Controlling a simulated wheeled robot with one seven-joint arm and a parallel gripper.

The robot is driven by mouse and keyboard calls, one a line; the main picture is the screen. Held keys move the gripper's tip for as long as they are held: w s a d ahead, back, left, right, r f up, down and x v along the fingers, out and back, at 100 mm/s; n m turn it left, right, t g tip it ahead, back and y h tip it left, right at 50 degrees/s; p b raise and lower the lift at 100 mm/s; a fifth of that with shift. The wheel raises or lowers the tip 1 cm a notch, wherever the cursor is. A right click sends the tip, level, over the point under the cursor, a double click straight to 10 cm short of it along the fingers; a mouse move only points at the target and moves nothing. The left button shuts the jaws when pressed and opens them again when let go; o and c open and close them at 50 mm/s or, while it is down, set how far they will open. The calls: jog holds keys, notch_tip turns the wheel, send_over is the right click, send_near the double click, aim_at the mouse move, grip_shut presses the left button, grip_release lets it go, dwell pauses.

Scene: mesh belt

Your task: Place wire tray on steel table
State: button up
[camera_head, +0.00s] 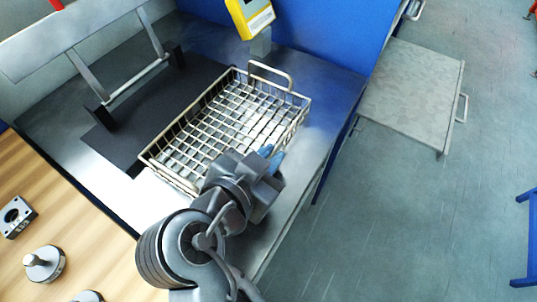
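The wire tray (218,123), a rectangular metal basket with an open grid floor, appears empty. It lies partly over a dark mat or belt (130,145) and partly over a shiny steel surface (325,92). One raised handle (271,75) shows at its far end. My gripper (270,157) is at the near right corner of the tray, its blue fingertips close together by the rim. The gripper and wrist hide part of the near end, so I cannot tell whether the fingers hold anything. Which steel surface is the task's table is unclear.
A grey metal-topped stand or cart (410,92) with a side handle is at the right. A metal frame (122,85) spans the dark belt. A yellow device (250,17) stands behind the tray. A wooden surface (75,215) with metal parts is at lower left. Open floor (390,220) lies right.

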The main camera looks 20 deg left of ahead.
jog(key=o, duration=0.4)
jog(key=shift+r, duration=0.15)
jog(key=b+v, duration=0.1)
jog(key=v, duration=1.1)
jog(key=shift+b, duration=0.3)
jog(key=shift+a, duration=0.1)
